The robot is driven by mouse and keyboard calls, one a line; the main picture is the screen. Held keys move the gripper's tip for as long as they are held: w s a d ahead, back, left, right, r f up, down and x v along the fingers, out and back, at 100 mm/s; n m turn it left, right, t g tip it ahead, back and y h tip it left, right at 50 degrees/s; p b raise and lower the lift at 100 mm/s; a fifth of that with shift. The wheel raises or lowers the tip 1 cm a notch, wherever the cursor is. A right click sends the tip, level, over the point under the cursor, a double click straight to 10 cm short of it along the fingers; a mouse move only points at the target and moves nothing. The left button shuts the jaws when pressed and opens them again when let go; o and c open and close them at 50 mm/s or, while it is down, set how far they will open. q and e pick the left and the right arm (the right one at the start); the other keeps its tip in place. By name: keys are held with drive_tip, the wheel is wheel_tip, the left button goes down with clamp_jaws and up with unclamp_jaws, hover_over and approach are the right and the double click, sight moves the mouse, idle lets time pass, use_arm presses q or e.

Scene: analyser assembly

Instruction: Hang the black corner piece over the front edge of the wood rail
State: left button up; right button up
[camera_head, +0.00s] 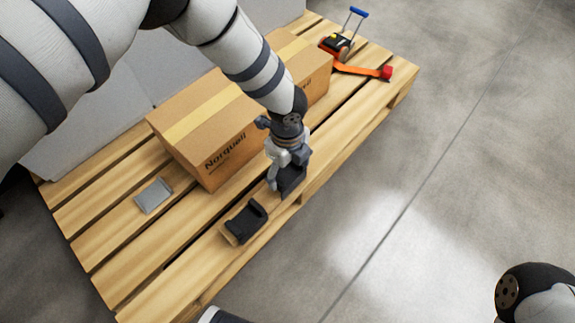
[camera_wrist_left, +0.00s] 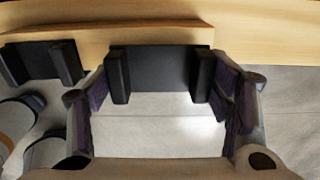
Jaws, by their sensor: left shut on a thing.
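My left gripper (camera_head: 288,168) points down at the front edge of the pallet and is shut on a black corner piece (camera_head: 292,183). In the left wrist view the corner piece (camera_wrist_left: 160,72) sits between the two fingers, its raised sides facing them. Its back lies close against the wood rail (camera_wrist_left: 265,45); I cannot tell whether it touches or hooks over the edge. The rail (camera_head: 196,277) is the pallet's front board in the head view. A second black corner piece (camera_head: 246,221) sits on this board to the left; it also shows in the left wrist view (camera_wrist_left: 40,65).
A cardboard box (camera_head: 225,125) with tape stands behind the gripper. A grey plate (camera_head: 153,195) lies on the pallet at left. A tool with a blue handle (camera_head: 345,38) and an orange strap (camera_head: 358,70) lie at the back. The floor (camera_head: 440,200) to the right is clear.

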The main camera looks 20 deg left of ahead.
use_arm(q)
drive_tip(key=shift+f+b, duration=0.55)
drive_tip(key=shift+f, duration=0.65)
drive_tip(key=shift+f, duration=0.2)
drive_tip(key=o, duration=1.2)
drive_tip(key=shift+r+p, duration=1.8)
drive_tip(key=shift+r, duration=1.8)
drive_tip(key=shift+f, duration=0.1)
